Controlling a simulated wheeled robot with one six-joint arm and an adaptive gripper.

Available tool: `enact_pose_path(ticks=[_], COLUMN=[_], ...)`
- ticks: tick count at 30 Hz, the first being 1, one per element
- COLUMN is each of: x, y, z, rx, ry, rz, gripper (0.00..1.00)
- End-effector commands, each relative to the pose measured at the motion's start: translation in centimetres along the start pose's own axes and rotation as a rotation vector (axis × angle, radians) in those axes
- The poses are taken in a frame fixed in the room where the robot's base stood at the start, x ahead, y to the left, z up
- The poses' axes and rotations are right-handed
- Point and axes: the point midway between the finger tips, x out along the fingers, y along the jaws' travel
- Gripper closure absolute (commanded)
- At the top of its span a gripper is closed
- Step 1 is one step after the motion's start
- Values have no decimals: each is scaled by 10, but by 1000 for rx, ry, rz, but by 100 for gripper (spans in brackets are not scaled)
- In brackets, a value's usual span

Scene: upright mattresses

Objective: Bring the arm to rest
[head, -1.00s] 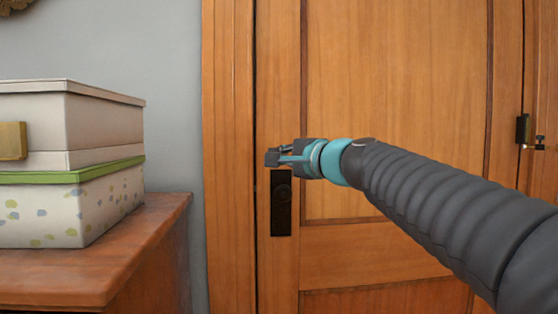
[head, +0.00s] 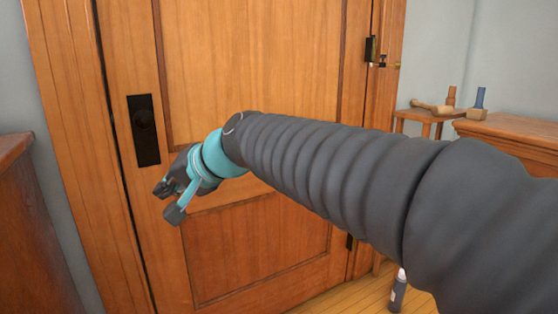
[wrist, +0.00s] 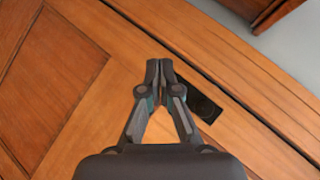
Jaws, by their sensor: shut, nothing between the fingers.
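My gripper (head: 168,201) is at the end of my outstretched dark ribbed arm (head: 320,165). In the head view it sits in front of the wooden door (head: 250,60), below and right of the black handle plate (head: 145,130). In the wrist view my gripper (wrist: 160,70) has its fingertips close together with nothing between them. The black plate (wrist: 198,100) shows just to the right of the fingers there. I cannot tell the exact gap between the fingers and the door.
A wooden cabinet (head: 35,230) stands at the left edge. At the right are a small wooden stool (head: 428,116) with mallets on it and another wooden top (head: 510,128). A bottle (head: 398,290) stands on the wooden floor (head: 350,298) below my arm.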

Motion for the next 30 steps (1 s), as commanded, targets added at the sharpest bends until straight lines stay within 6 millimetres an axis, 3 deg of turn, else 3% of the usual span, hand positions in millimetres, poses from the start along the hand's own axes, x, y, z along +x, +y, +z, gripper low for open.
enact_pose_path(ticks=[3,9,15,18,21,25,30], x=[-27,-87,-161,-197,-222,-244,-254], y=[69,176,271,307,326,327,328], z=[28,74,127,154,170,171,169], rx=[-100,-226,-287,-282,-259,-222,-199], ry=[-40,-109,-159,-158,-121,-44,-11], rz=[167,429,676,781,842,866,880], gripper=[100,100,100,100,100,100,100])
